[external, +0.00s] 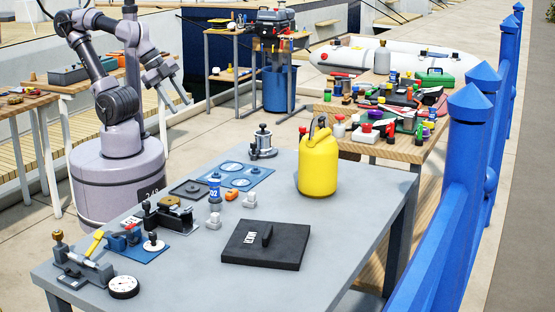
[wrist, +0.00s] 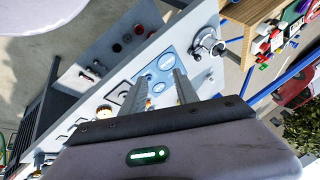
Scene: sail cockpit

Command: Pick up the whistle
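I cannot make out a whistle for certain. A small orange item (external: 231,195) lies on the grey table near the front edge of a blue mat (external: 262,174) with pale round outlines; it may be the whistle, but it is too small to tell. A bit of orange (wrist: 149,102) shows between my fingers in the wrist view. My gripper (external: 174,97) is raised beyond the table's far left side, pointing down and apart from everything on it. In the wrist view its two fingers (wrist: 158,88) are spread with nothing held between them.
A crowded wooden table (external: 408,150) is behind. Blue railing posts line the right.

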